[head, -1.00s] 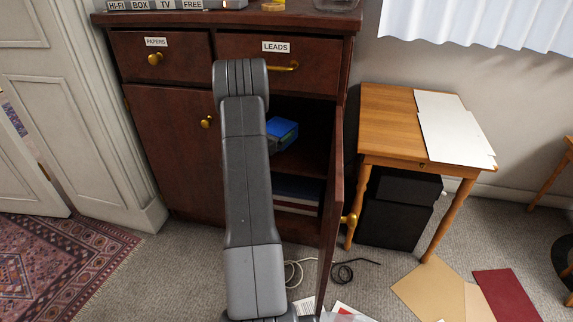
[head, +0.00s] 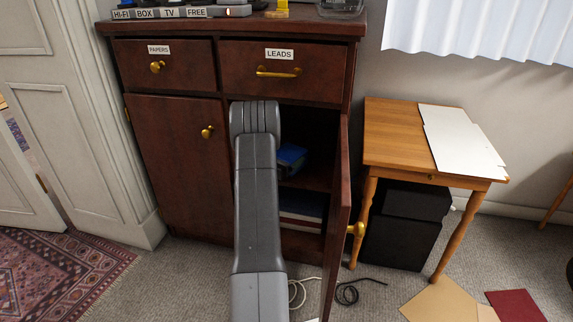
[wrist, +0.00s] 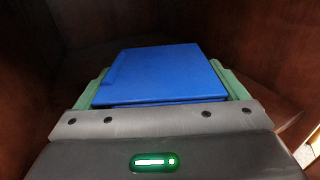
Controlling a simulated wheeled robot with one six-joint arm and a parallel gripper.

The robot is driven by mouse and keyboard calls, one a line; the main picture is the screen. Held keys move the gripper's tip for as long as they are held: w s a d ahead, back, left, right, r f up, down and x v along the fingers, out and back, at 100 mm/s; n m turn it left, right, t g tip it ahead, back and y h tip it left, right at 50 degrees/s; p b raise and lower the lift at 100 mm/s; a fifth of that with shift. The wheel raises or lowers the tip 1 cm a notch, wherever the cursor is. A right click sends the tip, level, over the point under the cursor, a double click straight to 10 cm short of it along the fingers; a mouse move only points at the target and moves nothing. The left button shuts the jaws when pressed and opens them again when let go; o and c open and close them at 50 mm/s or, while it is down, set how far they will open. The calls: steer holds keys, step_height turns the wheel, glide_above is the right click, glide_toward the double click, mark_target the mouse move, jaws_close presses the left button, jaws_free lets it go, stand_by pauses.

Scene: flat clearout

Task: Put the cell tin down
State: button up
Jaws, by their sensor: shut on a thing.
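The cell tin (wrist: 160,72) is a blue, flat-lidded box. In the wrist view it sits between the two green fingers of my gripper (wrist: 165,85), which is shut on it. In the head view the blue tin (head: 291,157) shows inside the open right side of the cabinet, just above the inner shelf (head: 312,178). My arm hides its left part and the gripper there. I cannot tell whether the tin touches the shelf.
The open cabinet door (head: 338,220) stands to the right of my arm. Books or folders (head: 302,210) lie in the lower compartment. A small wooden table (head: 395,130) stands further right, with black boxes (head: 403,220) under it. Cables (head: 346,292) lie on the floor.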

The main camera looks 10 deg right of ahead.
steer(key=shift+f, duration=0.6)
steer(key=shift+f, duration=0.1)
steer(key=o, duration=1.1)
steer(key=shift+f, duration=0.1)
steer(key=shift+o, duration=0.2)
steer(key=shift+s+a, duration=0.1)
steer(key=shift+a, duration=0.1)
steer(key=p+v, duration=0.3)
steer(key=v, duration=0.8)
steer(key=shift+s+a, duration=0.2)
steer(key=shift+s, duration=0.05)
